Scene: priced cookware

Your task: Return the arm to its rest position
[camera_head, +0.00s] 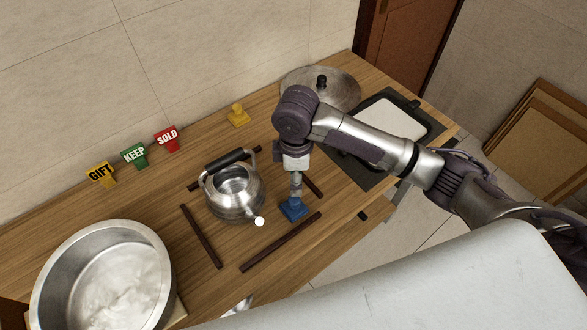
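My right arm reaches in from the right over the wooden counter. Its gripper (296,187) points down directly above a blue block-like piece (293,209), to the right of the kettle. The fingers hide the top of the blue piece, and I cannot tell whether they grip it or are parted around it. The blue piece appears to be at counter level, between dark strips. My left gripper is not in view.
A steel kettle (234,191) stands among dark strips (281,242) on the counter (150,210). A large pot (105,280) is front left. GIFT (101,174), KEEP (134,155) and SOLD (167,138) signs and a yellow piece (238,116) line the back. A round lid (340,90) lies behind my arm.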

